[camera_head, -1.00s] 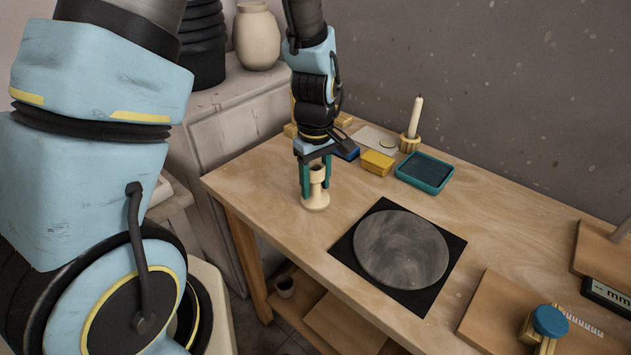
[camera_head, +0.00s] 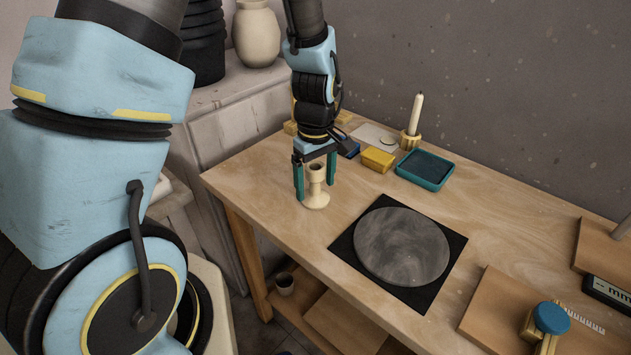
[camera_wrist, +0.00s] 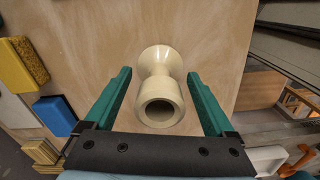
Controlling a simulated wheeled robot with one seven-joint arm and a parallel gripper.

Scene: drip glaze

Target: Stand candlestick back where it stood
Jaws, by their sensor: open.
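The cream candlestick (camera_head: 316,190) stands upright on the wooden table near its left end. In the wrist view the candlestick (camera_wrist: 160,85) shows from above, its round socket facing the camera and its foot on the wood. My gripper (camera_head: 315,179) is open, with its green fingers on either side of the candlestick. In the wrist view the gripper (camera_wrist: 160,100) shows a gap between each finger and the candlestick, so neither finger touches it.
A round grey slab (camera_head: 401,246) on a black mat (camera_head: 347,244) lies right of the candlestick. Behind are a yellow sponge (camera_head: 378,160), a teal tray (camera_head: 426,170) and a candle in a holder (camera_head: 409,142). Bare wood surrounds the candlestick; the table's front edge is close.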

